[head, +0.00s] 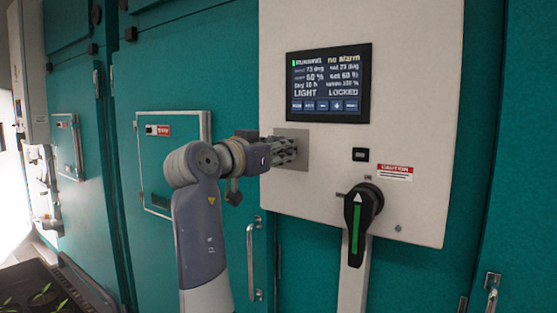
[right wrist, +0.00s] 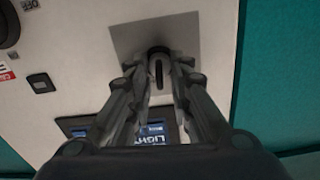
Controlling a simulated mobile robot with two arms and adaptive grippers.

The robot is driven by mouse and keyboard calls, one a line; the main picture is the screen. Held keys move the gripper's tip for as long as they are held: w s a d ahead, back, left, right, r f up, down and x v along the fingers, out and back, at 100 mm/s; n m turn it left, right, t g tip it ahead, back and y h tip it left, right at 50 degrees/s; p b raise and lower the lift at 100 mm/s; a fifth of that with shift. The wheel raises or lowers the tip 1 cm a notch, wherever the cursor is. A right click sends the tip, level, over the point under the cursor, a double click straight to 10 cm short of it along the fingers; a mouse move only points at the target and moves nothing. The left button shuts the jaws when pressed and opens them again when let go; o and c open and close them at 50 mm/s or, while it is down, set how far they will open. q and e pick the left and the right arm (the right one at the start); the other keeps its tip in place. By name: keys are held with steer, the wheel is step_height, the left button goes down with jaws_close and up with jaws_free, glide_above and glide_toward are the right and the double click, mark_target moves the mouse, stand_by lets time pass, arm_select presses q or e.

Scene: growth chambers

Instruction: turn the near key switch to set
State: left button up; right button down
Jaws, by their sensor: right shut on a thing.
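The near key switch (right wrist: 158,68) shows in the right wrist view as a dark round part with a key, on a grey square plate (right wrist: 188,38). The same plate (head: 302,141) is on the left side of the white control panel (head: 420,60) in the head view, where my gripper hides the key. My right gripper (head: 287,151) reaches the plate from the left and is shut on the key; its two fingers (right wrist: 158,75) are on either side of it. The set mark cannot be read. My left gripper is not in view.
A screen (head: 328,84) on the panel reads RUNNING, no alarm and LOCKED. Below it are a small black switch (head: 360,154), a caution label (head: 395,172) and a black rotary handle (head: 358,215) with a green stripe. A door handle (head: 254,260) stands out below my gripper.

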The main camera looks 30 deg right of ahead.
steer(key=m+b, duration=0.1)
steer(key=m, duration=0.1)
steer(key=shift+d+f+m, duration=0.1)
steer(key=shift+f+m, duration=0.05)
steer(key=shift+m, duration=0.15)
steer(key=shift+s+m+b, duration=0.1)
steer(key=shift+m+b, duration=0.5)
steer(key=shift+m, duration=0.5)
steer(key=c, duration=1.9)
jaws_free()
steer(key=shift+o, duration=0.6)
steer(key=shift+w+d, duration=0.2)
steer(key=shift+d, duration=0.15)
steer(key=v, duration=0.7)
steer(key=shift+a, duration=0.25)
